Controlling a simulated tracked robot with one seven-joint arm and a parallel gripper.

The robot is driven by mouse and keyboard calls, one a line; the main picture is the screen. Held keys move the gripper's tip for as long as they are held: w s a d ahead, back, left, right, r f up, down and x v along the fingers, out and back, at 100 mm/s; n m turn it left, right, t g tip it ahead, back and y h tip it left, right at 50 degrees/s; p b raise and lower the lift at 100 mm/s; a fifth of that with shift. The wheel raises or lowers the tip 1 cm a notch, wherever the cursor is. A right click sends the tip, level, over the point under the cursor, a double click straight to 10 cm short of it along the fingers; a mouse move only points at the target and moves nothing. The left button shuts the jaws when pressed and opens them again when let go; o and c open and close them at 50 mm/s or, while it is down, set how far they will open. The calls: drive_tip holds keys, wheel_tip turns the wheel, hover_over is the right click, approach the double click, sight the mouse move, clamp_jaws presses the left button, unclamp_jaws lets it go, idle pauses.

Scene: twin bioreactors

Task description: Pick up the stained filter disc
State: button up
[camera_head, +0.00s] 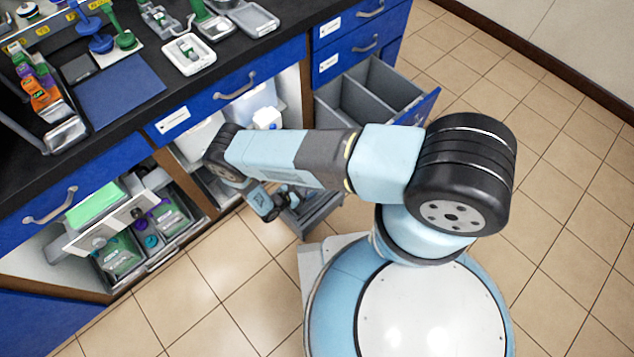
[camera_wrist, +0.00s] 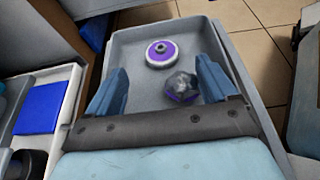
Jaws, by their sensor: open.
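In the wrist view, a purple disc with a mottled grey, stained-looking top (camera_wrist: 183,86) lies in a grey drawer (camera_wrist: 140,38). It is between my fingers, closer to the right one, with no clear contact. A cleaner white and purple disc with a small central knob (camera_wrist: 162,53) lies just beyond it. My gripper (camera_wrist: 161,66) is open and empty, its fingers spread over the drawer. In the head view, my gripper (camera_head: 286,198) is low over the pulled-out drawer (camera_head: 322,216); the discs cannot be made out there.
An open grey divided drawer (camera_head: 368,95) stands out at the right of the bench. Another open drawer (camera_head: 160,235) with green packs is at the left. The black worktop (camera_head: 140,110) holds trays and tools. The tiled floor (camera_head: 230,290) in front is clear.

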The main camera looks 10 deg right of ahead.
drive_tip(key=shift+r+x, duration=0.2)
drive_tip(key=shift+x, duration=2.45)
drive_tip(key=shift+s+d, duration=0.1)
drive_tip(key=shift+d, duration=0.05)
drive_tip(key=shift+c, duration=0.2)
drive_tip(key=c, duration=1.1)
drive_tip(key=shift+r, duration=0.15)
